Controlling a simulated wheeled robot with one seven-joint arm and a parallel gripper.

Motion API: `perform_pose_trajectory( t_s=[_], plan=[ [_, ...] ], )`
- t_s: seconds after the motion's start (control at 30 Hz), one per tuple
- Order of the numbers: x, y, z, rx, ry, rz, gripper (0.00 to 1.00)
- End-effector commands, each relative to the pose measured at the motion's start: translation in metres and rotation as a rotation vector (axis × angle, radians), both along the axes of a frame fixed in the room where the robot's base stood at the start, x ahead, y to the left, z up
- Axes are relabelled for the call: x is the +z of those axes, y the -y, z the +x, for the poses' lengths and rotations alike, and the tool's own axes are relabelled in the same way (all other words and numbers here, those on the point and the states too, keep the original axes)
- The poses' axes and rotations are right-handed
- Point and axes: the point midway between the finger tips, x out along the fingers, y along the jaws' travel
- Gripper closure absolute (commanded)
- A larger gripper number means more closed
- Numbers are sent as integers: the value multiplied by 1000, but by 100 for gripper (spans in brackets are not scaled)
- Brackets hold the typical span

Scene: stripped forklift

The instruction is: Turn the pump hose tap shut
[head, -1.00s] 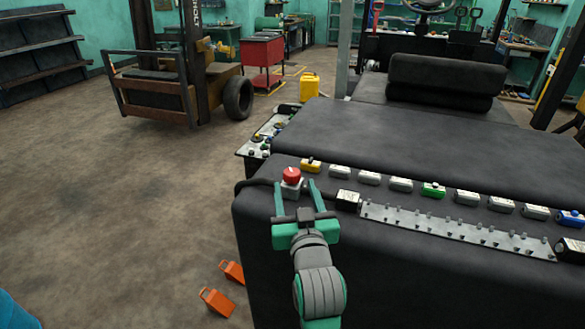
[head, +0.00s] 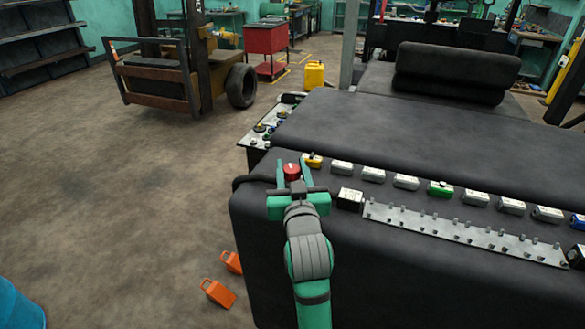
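A round red knob (head: 291,170) sits at the front left corner of the black forklift body (head: 330,243). It is the likeliest pump hose tap, but I cannot read any marking on it. A black hose (head: 243,180) runs near it at the left edge. My gripper (head: 294,168) is open, with one green finger on each side of the knob. I see a gap at the right finger; I cannot tell whether the left finger touches. The knob's base is mostly hidden by my gripper.
A yellow block (head: 313,160) is just right of the knob. A row of white blocks with a green one (head: 440,188) continues right, behind a metal strip (head: 450,229). A side panel (head: 262,130) with small knobs is behind.

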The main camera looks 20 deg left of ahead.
Motion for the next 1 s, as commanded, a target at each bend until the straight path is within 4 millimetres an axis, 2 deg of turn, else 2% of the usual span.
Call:
perform_pose_trajectory(
  t_s=[0.03, 0.07, 0.47, 1.0],
  plan=[
    [0, 0, 0, 0, 0, 0, 82],
    [0, 0, 0, 0, 0, 0, 87],
    [0, 0, 0, -49, 0, 0, 87],
    [0, -1, 0, -386, 0, 0, 87]
  ],
)
